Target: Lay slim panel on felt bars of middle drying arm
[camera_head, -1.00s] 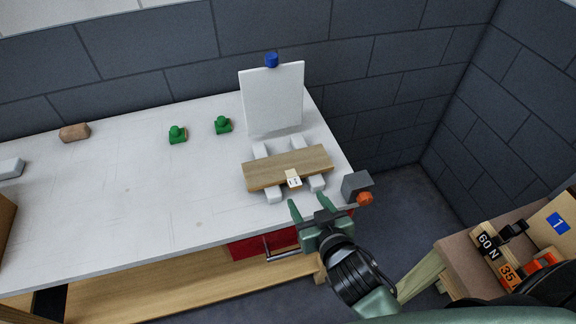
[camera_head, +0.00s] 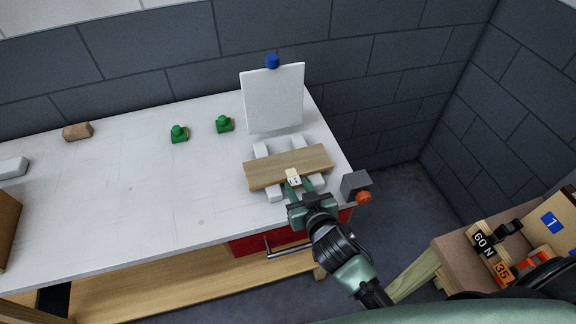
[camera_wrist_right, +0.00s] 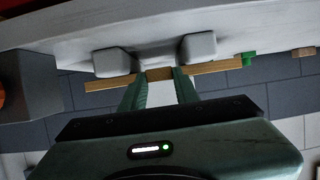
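The slim panel (camera_head: 275,168) is a long light-brown wooden board. It lies flat across white bars (camera_head: 261,150) near the right end of the white bench. A small pale tab (camera_head: 293,176) with dark marks sits at its front edge. My right gripper (camera_head: 299,184) reaches in from the front, with its green fingers on both sides of the tab and drawn in against it. In the right wrist view the panel (camera_wrist_right: 110,82) is a thin tan strip, with the fingers (camera_wrist_right: 162,76) at its middle. My left gripper is out of view. No drying arm can be made out.
A white upright board (camera_head: 273,98) with a blue knob stands behind the panel. A grey block (camera_head: 355,184) with an orange knob is at the bench's right corner. Two green pieces (camera_head: 179,134) and a brown block (camera_head: 77,131) stand further left. The bench middle (camera_head: 130,190) is clear.

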